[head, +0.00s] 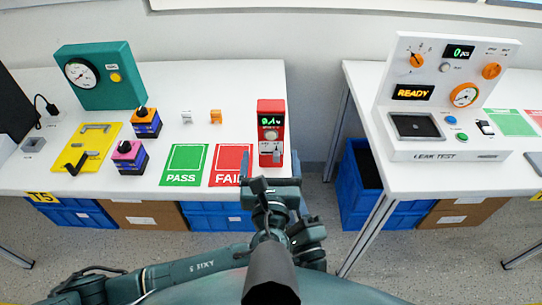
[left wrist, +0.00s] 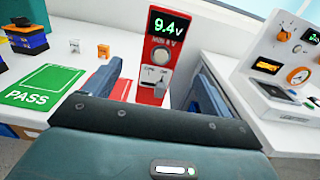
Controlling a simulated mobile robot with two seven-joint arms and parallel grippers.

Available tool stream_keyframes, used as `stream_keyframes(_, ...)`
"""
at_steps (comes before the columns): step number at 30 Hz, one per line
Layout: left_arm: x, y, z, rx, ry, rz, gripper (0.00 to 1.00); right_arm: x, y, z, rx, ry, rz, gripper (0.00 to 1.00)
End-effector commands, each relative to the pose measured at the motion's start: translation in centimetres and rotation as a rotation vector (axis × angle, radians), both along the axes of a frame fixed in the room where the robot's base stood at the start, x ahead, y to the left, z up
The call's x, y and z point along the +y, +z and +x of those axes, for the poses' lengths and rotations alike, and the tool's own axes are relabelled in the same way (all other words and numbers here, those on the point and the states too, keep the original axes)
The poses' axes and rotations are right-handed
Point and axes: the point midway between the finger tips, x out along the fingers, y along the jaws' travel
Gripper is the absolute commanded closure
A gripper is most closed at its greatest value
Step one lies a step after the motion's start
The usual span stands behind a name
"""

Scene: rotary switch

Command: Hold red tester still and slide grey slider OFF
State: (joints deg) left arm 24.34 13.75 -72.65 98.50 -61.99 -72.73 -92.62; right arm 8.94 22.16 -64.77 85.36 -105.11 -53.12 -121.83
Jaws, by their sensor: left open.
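The red tester (head: 270,107) stands upright at the right front of the left table, its green display lit. My left gripper (head: 271,163) is open in front of the tester. Its fingers stand on either side of the tester's lower part, with gaps visible in the left wrist view, and hold nothing. My right gripper is not in view.
Green PASS (head: 185,163) and red FAIL (head: 229,166) mats lie left of the tester. A yellow fixture (head: 92,142), a teal gauge box (head: 98,78) and small blocks stand farther left. A leak test station (head: 437,95) stands on the right table, across a gap.

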Motion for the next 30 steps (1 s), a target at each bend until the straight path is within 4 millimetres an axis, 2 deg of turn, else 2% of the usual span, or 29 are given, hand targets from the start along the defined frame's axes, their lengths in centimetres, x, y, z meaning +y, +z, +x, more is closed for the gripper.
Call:
stream_keyframes(5, -0.1, 0.0, 1.3, -0.003, -0.004, 0.011, 0.16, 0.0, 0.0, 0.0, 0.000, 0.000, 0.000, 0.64)
stream_keyframes(15, -0.1, 0.0, 7.8, -0.001, -0.002, 0.008, 0.16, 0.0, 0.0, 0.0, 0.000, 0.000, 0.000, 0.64)
stream_keyframes(21, -0.1, 0.0, 11.1, 0.001, -0.003, 0.007, 0.16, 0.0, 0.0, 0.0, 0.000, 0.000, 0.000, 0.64)
stream_keyframes(25, -0.2, -0.1, 12.3, 0.002, -0.005, 0.005, 0.16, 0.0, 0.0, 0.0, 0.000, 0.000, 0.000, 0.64)
stream_keyframes(30, -0.1, -0.1, 13.0, 0.003, -0.005, 0.005, 0.16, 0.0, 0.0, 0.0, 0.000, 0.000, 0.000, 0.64)
